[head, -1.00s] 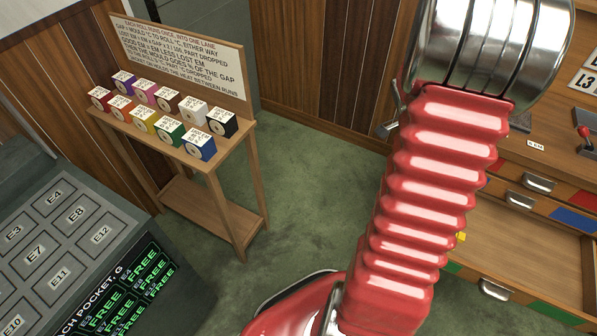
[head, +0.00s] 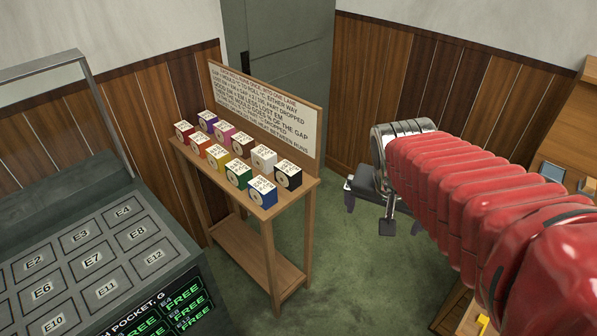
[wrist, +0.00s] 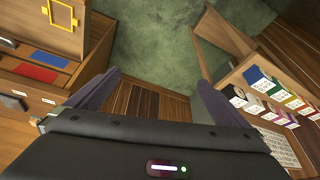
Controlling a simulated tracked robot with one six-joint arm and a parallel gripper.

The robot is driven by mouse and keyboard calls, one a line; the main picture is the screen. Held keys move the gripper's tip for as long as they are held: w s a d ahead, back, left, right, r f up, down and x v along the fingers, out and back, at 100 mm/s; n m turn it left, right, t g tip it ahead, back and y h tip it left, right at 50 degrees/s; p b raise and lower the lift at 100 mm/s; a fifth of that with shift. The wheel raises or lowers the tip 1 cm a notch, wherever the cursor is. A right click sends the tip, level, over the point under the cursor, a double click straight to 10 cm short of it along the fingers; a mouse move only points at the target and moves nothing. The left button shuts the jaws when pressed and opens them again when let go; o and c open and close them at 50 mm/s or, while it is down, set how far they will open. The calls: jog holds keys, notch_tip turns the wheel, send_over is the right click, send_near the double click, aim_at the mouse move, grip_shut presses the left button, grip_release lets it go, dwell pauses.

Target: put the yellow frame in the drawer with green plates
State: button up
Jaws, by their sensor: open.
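In the head view a small yellow piece (head: 483,320) shows at the lower right, mostly hidden by my red arm. In the head view my gripper (head: 370,205) hangs above the green floor, away from the drawer.
A wooden stand (head: 262,220) with several coloured labelled boxes and a sign is left of my gripper. A grey console (head: 100,270) with labelled pockets is at the lower left. Green floor between is clear.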

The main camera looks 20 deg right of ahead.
jog(key=s+a+r+n+t+y, duration=0.1)
jog(key=s+a+n, duration=0.1)
jog(key=a+n, duration=0.2)
jog(key=s+a+r+n+t+y, duration=0.1)
jog(key=s+a+r+n, duration=0.1)
jog(key=a, duration=0.7)
jog(key=shift+s+a+r+n+y, duration=0.15)
jog(key=shift+s+a+n+y, duration=0.2)
jog(key=shift+s+n, duration=0.6)
